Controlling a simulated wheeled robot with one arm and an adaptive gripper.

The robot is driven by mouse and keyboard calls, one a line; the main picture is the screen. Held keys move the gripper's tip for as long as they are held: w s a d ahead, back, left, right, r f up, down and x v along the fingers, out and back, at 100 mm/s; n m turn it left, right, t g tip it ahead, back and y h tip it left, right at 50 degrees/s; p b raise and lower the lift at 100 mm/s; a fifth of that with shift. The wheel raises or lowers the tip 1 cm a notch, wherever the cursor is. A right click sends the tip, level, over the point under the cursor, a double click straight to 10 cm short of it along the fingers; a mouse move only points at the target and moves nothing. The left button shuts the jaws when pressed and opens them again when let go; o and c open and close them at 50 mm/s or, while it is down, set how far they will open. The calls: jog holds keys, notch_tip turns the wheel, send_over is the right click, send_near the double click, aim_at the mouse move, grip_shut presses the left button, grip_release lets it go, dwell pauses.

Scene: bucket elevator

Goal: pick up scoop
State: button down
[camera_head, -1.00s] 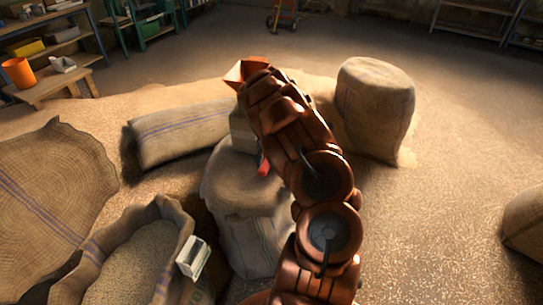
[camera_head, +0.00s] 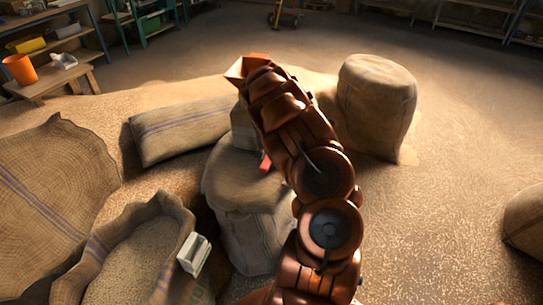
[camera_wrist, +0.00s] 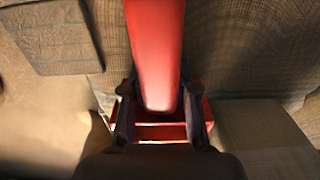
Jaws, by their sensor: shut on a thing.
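In the wrist view my gripper (camera_wrist: 161,118) has a dark finger on each side of the red handle of the scoop (camera_wrist: 155,55). The handle runs from the top edge down between the fingers, and a red frame-like part shows just beyond them. In the head view an orange open-ended part (camera_head: 246,68) shows at the far end of my arm, and a small red piece (camera_head: 265,163) shows at the arm's left side over a sack. I cannot tell for certain whether these belong to the scoop. The fingers are hidden behind my arm there.
A full sack (camera_head: 245,200) stands close left of my arm, and a lying striped sack (camera_head: 180,130) is beyond it. Another upright sack (camera_head: 376,105) stands right. An open grain sack (camera_head: 190,222) is at lower left. The floor at right is mostly clear.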

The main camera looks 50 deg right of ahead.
aim_at(268, 157)
jog(key=shift+r+b, duration=0.35)
jog(key=shift+r, duration=0.5)
jog(key=shift+s+a+r+b, duration=0.1)
jog(key=shift+a+r+b, duration=0.15)
jog(key=shift+r, duration=0.25)
jog(key=shift+s+a+r+b, duration=0.1)
jog(key=shift+a+r, duration=0.1)
jog(key=shift+r, duration=0.25)
jog(key=s+a+b, duration=0.1)
jog(key=a, duration=0.3)
jog(key=s+a+r+b, duration=0.1)
jog(key=s+a, duration=0.1)
jog(key=a, duration=0.3)
jog(key=s+a, duration=0.2)
jog(key=a, duration=0.3)
jog(key=shift+r+b, duration=0.25)
jog(key=shift+b, duration=0.15)
jog(key=c, duration=1.5)
grip_release()
grip_shut()
jog(key=shift+a, duration=0.1)
